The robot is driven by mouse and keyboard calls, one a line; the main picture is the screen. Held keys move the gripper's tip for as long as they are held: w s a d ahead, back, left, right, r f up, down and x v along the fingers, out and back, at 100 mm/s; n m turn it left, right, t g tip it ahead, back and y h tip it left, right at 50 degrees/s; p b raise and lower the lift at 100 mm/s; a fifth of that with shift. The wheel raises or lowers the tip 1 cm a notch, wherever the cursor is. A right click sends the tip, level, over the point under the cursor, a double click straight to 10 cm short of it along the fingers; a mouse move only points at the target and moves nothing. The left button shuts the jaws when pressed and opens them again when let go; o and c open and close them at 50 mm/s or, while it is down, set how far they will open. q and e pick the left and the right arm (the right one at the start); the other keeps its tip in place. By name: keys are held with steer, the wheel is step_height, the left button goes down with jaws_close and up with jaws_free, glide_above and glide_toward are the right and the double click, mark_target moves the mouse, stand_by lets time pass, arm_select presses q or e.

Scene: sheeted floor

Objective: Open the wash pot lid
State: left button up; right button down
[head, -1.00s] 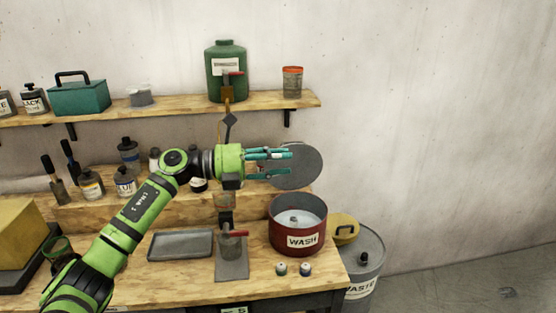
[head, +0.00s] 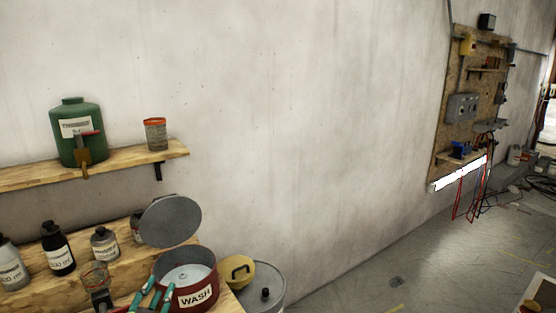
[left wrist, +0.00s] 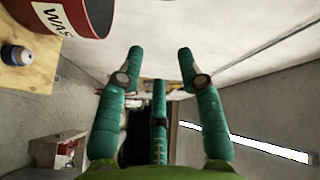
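The red wash pot (head: 210,293) with its WASH label stands at the lower left of the head view, its pale inside showing. Its round grey lid (head: 172,220) is raised and tilted above the rear of the pot. My left gripper (head: 154,296) is in front of the pot's left side in this view, its teal fingers partly cut off by the frame edge. In the left wrist view the fingers (left wrist: 160,65) are spread with nothing between them, and part of the pot (left wrist: 78,14) is at the upper left. My right gripper is not in view.
A grey bin (head: 267,284) with a yellow lidded item (head: 237,272) stands right of the pot. Several bottles (head: 58,250) line the bench's raised shelf. A green canister (head: 77,135) and a tin (head: 155,134) stand on the wall shelf. The floor (head: 370,270) at right is mostly clear.

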arm_select(q)
steer(key=s+d+f+n+g+y, duration=0.2)
steer(key=s+f+n+g, duration=0.5)
steer(key=s+f, duration=0.65)
steer(key=s+d+f+n+g+h, duration=0.1)
steer(key=s+d+f+g, duration=0.2)
steer(key=s, duration=0.5)
steer(key=s+d+f+n+g+h, duration=0.1)
steer(key=s+f+g, duration=0.25)
steer(key=s, duration=0.45)
step_height(320, 180, down, 26)
steer(key=s+g+b, duration=0.2)
steer(key=g+b, duration=0.1)
steer(key=s+a+f+b, duration=0.2)
steer(key=s+f+b, duration=0.1)
steer(key=s+f, duration=1.3)
steer(key=shift+a+f+m+g, duration=0.2)
steer(key=shift+f+m+g, duration=0.15)
steer(key=shift+f, duration=0.25)
